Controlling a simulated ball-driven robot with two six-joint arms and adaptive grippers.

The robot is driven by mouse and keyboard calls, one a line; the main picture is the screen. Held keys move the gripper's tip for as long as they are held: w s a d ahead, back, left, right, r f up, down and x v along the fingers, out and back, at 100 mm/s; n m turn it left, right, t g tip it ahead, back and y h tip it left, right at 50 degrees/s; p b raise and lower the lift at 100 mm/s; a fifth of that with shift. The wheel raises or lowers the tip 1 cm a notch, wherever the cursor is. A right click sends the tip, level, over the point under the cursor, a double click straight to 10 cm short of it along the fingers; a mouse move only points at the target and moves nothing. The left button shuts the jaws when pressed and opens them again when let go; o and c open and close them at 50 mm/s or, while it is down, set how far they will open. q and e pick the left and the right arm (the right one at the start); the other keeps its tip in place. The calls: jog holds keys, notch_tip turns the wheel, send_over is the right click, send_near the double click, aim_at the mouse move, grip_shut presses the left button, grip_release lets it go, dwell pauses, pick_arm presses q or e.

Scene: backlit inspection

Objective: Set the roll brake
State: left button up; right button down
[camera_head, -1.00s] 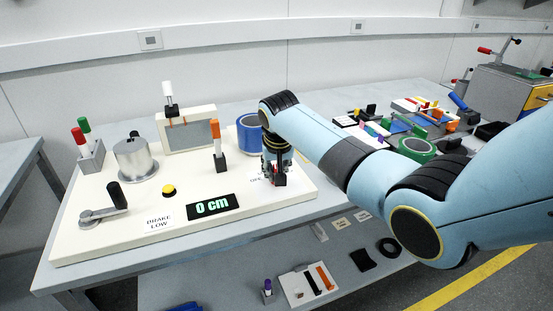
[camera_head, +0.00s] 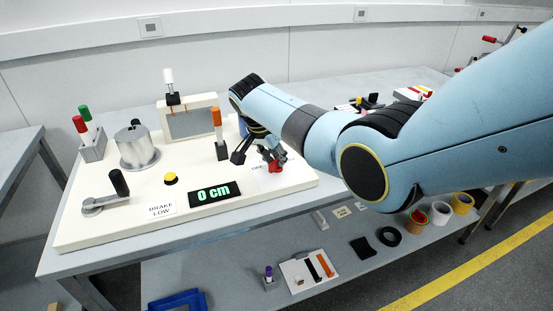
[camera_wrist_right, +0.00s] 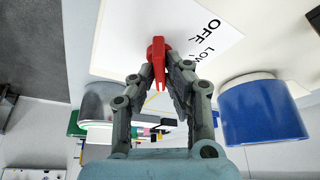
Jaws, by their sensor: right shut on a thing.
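A red knob (camera_head: 276,167) sits at the right front of the cream board (camera_head: 120,232), on a white plate marked OFF and LOW. My right gripper (camera_head: 273,158) is tilted over it and shut on it. In the right wrist view the red knob (camera_wrist_right: 158,62) shows between the two fingertips (camera_wrist_right: 159,70), with the words OFF and LOW beside it. Other dial marks are hidden. A card (camera_head: 162,210) on the board reads BRAKE LOW. A display (camera_head: 212,194) reads 0 cm. My left gripper is not in view.
On the board stand a metal drum (camera_head: 137,150), a crank with a black handle (camera_head: 119,183), a yellow button (camera_head: 171,178) and an orange-topped lever (camera_head: 218,125). A blue roll (camera_wrist_right: 262,110) is close beside my gripper. A lower shelf holds several small things.

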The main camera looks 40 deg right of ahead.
dwell(0.4)
jog(key=shift+m, duration=0.3)
jog(key=c, duration=1.4)
grip_release()
jog(key=shift+r, duration=0.1)
jog(key=v, duration=1.2)
jog(key=shift+w, duration=0.1)
